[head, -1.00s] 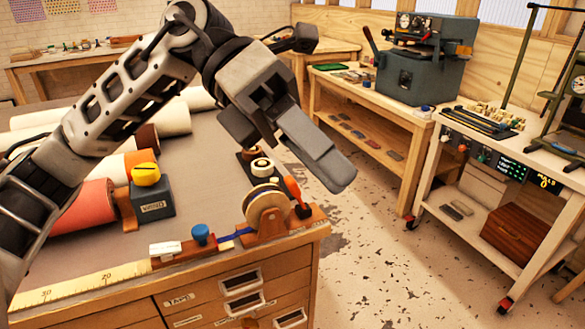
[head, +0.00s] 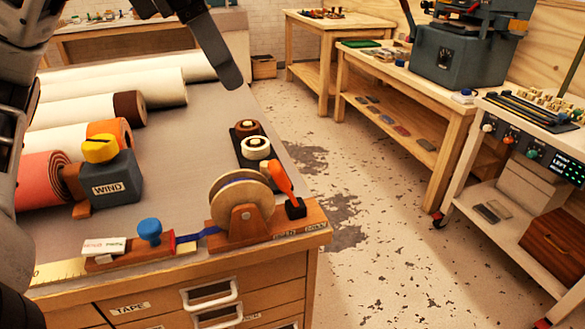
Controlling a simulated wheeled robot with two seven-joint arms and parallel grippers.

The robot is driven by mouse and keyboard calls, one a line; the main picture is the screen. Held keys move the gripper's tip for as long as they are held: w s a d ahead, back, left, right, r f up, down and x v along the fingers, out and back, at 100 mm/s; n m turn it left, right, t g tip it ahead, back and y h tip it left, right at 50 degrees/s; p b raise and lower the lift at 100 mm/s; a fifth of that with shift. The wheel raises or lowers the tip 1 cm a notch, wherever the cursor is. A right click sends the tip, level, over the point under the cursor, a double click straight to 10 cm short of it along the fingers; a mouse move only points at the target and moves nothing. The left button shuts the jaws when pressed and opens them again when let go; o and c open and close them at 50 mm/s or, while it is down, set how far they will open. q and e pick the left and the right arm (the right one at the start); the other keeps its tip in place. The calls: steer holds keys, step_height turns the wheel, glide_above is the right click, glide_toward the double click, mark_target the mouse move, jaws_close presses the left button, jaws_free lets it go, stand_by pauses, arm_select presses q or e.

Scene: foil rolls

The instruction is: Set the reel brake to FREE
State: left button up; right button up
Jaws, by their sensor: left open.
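The tape reel (head: 241,205) stands in a wooden holder at the near right corner of the workbench. The orange brake lever (head: 281,181) is just right of the reel, rising from a small dark block and leaning up and to the left. Small lettering (head: 287,233) on the holder's front edge is too small to read surely. My left gripper (head: 222,62) is at the top of the view, above the bench and apart from the lever, beyond it in the picture. It is open and empty; only part of its fingers shows. My right gripper is not in view.
The WIND box (head: 117,185) with a yellow knob stands left of the reel, near several foil rolls (head: 105,108). A blue-knobbed part (head: 150,230) sits on the front strip. Two small rolls (head: 256,148) stand behind the lever. Floor right of the bench is clear.

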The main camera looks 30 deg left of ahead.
mark_target(278, 162)
arm_select(q)
steer(key=b+x, duration=0.1)
steer(key=x, duration=1.5)
steer(key=shift+d, duration=0.1)
jaws_close()
